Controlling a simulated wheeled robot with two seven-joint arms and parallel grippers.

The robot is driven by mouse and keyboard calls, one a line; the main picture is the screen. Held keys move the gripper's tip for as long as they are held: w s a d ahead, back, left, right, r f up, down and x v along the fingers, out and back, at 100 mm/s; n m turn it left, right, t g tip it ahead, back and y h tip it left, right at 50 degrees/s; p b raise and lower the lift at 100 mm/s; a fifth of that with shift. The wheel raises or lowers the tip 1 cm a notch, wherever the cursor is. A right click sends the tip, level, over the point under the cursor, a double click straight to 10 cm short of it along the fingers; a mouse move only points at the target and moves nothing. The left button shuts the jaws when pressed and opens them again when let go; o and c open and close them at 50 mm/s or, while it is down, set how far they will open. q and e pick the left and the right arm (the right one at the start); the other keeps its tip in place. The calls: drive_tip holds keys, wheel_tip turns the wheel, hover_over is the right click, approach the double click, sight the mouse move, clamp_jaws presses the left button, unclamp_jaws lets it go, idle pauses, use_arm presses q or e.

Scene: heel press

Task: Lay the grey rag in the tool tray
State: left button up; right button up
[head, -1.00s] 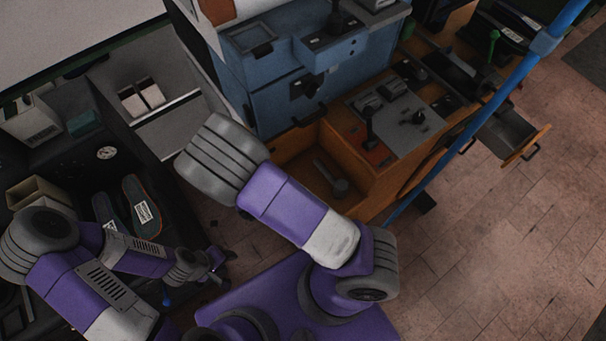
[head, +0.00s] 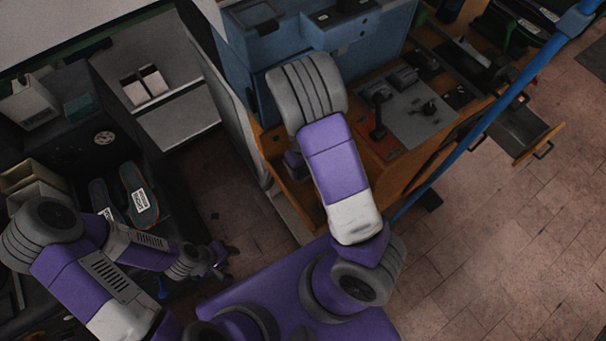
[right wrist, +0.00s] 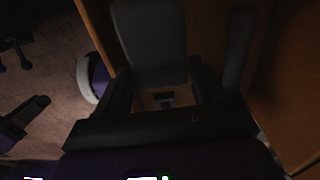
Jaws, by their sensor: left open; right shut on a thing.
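My right gripper (right wrist: 165,88) is shut on a smooth grey piece, apparently the grey rag (right wrist: 150,42), in the dark right wrist view. Orange wooden walls stand around it. In the head view my own right arm hides this gripper and the rag, over the open wooden compartment (head: 296,192) below the blue machine. My left gripper (head: 218,264) is open and empty, low at the left above the floor. I cannot tell for sure which container is the tool tray.
The blue machine (head: 385,38) and a grey control panel (head: 415,112) stand behind the compartment. An open drawer (head: 512,132) juts out at right, behind a blue pole (head: 484,122). Insoles (head: 138,190) lie on the dark bench at left. Floor at right is clear.

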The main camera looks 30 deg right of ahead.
sight(303, 174)
wheel_tip(303, 174, down, 5)
drive_tip(key=shift+r+b, duration=0.15)
drive_tip(key=shift+b, duration=1)
drive_tip(key=shift+r, duration=0.15)
drive_tip(key=o, duration=1)
wheel_tip(303, 174, up, 12)
drive_tip(key=p, duration=0.6)
drive_tip(key=shift+p, duration=0.3)
